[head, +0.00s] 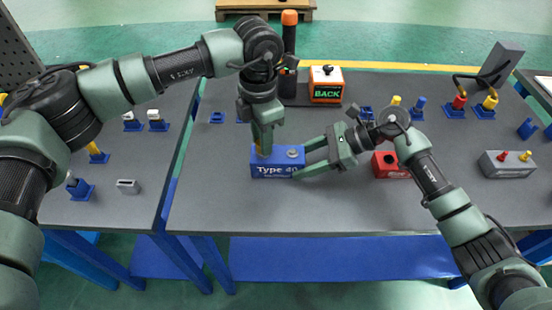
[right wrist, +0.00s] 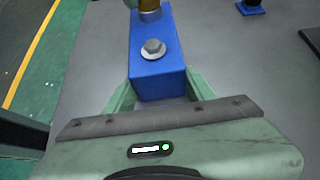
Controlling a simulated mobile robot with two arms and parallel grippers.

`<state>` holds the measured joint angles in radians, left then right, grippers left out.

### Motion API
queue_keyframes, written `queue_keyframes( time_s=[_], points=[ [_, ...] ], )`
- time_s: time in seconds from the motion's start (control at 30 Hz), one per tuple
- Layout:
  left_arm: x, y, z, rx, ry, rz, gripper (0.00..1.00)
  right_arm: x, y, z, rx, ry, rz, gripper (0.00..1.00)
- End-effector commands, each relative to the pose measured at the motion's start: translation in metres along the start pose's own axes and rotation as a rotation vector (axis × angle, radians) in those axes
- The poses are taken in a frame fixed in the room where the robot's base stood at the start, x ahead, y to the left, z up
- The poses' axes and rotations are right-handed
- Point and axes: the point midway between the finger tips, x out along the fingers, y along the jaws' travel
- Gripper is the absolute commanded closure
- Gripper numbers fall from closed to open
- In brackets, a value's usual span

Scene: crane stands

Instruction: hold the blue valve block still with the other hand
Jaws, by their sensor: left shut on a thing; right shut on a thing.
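The blue valve block (head: 276,171), marked "Type 40", sits on the grey table; its top with a grey hex bolt shows in the right wrist view (right wrist: 157,75). My right gripper (head: 307,159) comes from the right and is shut on the block's right end, one finger on each side. My left gripper (head: 263,146) points down from above at the block's left end. It is shut on a brass-yellow fitting (right wrist: 149,8) on top of the block. The fitting is mostly hidden by the fingers, so how it sits in the block is unclear.
A red block (head: 388,165) stands right of my right gripper, partly behind my arm. An orange-and-black "BACK" box (head: 326,85) stands behind. A grey block with red and yellow knobs (head: 508,164) is at the far right. The table front is clear.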

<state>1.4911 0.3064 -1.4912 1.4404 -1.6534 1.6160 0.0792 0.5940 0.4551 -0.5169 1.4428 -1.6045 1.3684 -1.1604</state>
Motion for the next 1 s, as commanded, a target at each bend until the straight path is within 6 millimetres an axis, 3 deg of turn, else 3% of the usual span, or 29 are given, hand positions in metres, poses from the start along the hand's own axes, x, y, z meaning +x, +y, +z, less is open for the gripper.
queue_keyframes(
  time_s=[0.3, 0.63, 1.0],
  points=[
    [-0.0024, 0.0000, 0.0003, -0.009, -0.001, 0.000, 1.00, 0.0010, 0.0012, -0.0016, 0.001, 0.003, 0.004, 1.00],
    [-0.0036, 0.0002, 0.0008, -0.405, -0.004, 0.001, 1.00, 0.0009, 0.0010, -0.0017, 0.002, 0.003, 0.003, 1.00],
    [-0.0042, 0.0004, 0.0009, -0.462, -0.004, 0.001, 1.00, 0.0008, 0.0009, -0.0018, 0.002, 0.004, 0.003, 1.00]
  ],
)
